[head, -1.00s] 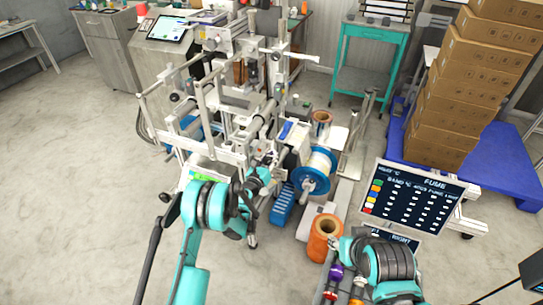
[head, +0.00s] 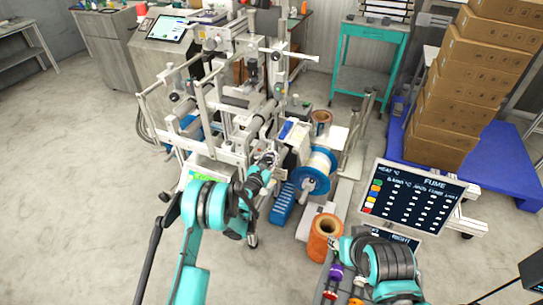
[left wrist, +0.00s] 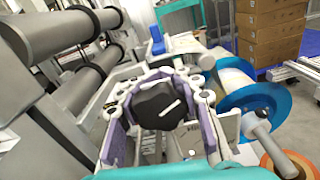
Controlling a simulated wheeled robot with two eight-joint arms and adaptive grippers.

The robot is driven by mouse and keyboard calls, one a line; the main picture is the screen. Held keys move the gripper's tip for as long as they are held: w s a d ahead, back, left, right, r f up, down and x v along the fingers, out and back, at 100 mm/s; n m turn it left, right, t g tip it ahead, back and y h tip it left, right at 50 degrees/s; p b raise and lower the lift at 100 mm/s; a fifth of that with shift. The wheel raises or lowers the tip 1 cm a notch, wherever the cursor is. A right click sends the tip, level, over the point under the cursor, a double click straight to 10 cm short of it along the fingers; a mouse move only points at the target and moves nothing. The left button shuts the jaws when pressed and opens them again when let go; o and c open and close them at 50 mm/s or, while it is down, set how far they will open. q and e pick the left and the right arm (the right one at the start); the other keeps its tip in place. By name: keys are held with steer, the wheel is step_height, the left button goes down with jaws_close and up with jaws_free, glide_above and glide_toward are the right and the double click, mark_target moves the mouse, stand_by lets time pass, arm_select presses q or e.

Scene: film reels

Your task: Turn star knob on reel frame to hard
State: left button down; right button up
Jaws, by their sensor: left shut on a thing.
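The star knob (left wrist: 160,103) is black with a white line on its face and shows in the middle of the left wrist view. My left gripper (left wrist: 162,82) is shut on it, with pale, purple-padded fingers around both sides of the knob. The line slants up to the right. In the head view my left gripper (head: 268,160) is at the front of the white reel frame (head: 240,148), and the knob is too small to make out there. My right gripper (head: 345,244) is low on the right near an orange spool; its jaws are unclear.
A blue-flanged reel (head: 314,172) is just right of my left gripper. A blue ribbed block (head: 283,204) and the orange spool (head: 324,238) stand below it. A dark sign board (head: 418,195) and stacked boxes (head: 455,95) are at the right. The floor at left is clear.

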arm_select(q)
steer(key=shift+m, duration=1.1)
steer(key=shift+w, duration=0.1)
steer(key=c, duration=1)
jaws_free()
step_height(320, 180, up, 10)
